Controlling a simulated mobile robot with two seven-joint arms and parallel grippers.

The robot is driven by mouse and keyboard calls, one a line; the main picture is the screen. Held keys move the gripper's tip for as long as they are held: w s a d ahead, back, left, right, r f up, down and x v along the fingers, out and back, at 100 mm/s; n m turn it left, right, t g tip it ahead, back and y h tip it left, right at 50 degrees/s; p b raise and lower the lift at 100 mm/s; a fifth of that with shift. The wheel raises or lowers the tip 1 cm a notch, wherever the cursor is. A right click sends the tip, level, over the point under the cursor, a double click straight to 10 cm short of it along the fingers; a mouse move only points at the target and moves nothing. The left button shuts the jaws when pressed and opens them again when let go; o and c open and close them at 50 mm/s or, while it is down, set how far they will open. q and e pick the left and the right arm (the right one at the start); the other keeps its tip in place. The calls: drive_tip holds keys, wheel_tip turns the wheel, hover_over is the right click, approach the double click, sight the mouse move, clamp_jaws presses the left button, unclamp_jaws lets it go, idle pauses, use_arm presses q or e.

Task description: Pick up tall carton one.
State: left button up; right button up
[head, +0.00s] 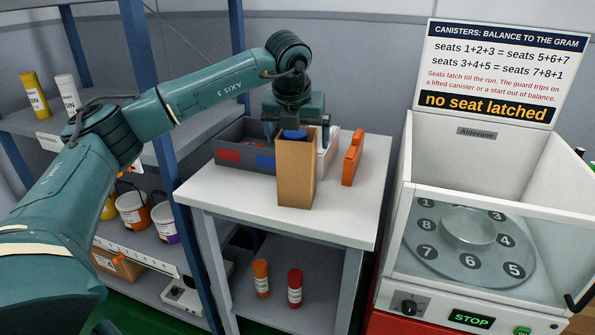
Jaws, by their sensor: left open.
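A tall brown carton (296,178), open at the top, stands upright on the white table. A blue-topped item (294,135) shows inside its mouth. I cannot read a label that says which carton it is. My left gripper (296,127) points down at the carton's top. It is open, with one finger to each side of the upper part of the carton. I cannot tell whether the fingers touch it. My right gripper is out of view.
A grey bin (237,158) and an orange case (353,158) stand near the carton. The white table (235,191) has free room in front. A shelf (170,266) is at left, a clear-fronted machine (480,240) at right. Two bottles stand on the table's lower shelf.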

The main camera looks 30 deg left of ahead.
use_arm(q)
drive_tip(key=shift+w+a+f, duration=0.15)
drive_tip(key=shift+f, duration=0.3)
drive_tip(key=shift+r, duration=0.1)
drive_tip(key=c, duration=1.3)
